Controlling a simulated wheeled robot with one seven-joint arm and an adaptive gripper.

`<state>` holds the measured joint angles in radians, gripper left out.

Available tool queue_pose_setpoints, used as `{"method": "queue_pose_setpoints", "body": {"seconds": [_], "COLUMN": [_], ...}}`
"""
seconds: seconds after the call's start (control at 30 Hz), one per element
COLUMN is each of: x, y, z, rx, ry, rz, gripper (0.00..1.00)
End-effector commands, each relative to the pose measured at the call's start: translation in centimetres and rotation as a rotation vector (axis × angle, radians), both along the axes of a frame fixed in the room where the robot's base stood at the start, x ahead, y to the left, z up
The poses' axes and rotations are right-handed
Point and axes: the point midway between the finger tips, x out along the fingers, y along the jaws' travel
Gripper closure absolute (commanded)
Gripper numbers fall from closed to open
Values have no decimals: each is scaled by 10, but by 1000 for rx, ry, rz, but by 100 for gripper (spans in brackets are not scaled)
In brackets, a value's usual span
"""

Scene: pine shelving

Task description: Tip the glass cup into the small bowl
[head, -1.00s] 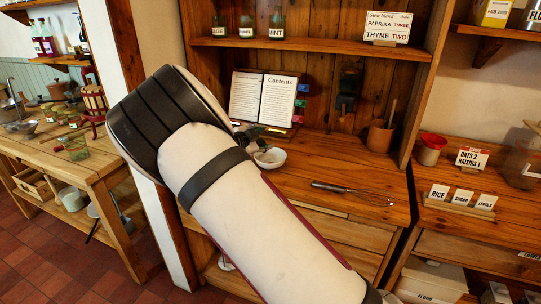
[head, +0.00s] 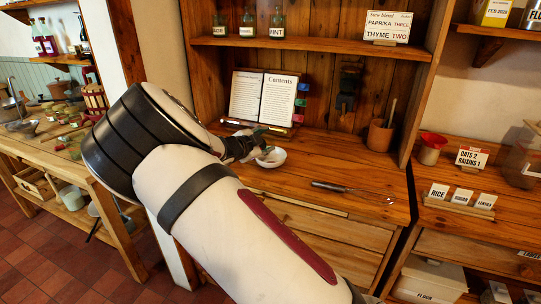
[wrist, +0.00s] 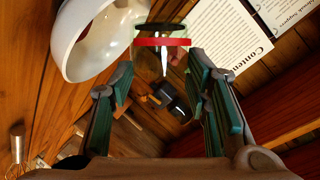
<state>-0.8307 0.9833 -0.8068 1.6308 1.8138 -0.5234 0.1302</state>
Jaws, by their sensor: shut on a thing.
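My gripper (head: 254,146) is low over the middle counter, beside the white bowl (head: 271,158). In the wrist view, the fingers of my gripper (wrist: 160,75) stand on either side of a clear glass cup (wrist: 146,56), shut on it. A red band and a dark green edge cross the cup. The cup's clear wall is hard to make out, and I cannot tell what it holds. The bowl (wrist: 82,42) is close by at the upper left of the wrist view, partly cut off. The wrist view is strongly tilted. In the head view, the gripper mostly hides the cup.
An open book (head: 264,98) stands behind the bowl. A whisk (head: 352,190) lies to the right, and a wooden pot (head: 380,136) stands behind it. Jars (head: 247,26) line the shelf above. The counter's right front is otherwise clear.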

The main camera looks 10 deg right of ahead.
Motion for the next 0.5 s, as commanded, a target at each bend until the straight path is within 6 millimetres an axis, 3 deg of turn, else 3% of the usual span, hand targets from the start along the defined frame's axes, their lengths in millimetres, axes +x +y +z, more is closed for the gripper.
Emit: {"method": "queue_pose_setpoints", "body": {"seconds": [0.5], "x": [-2], "y": [-2], "z": [1], "rx": [42], "ry": [-54], "rz": [0], "gripper": [85]}}
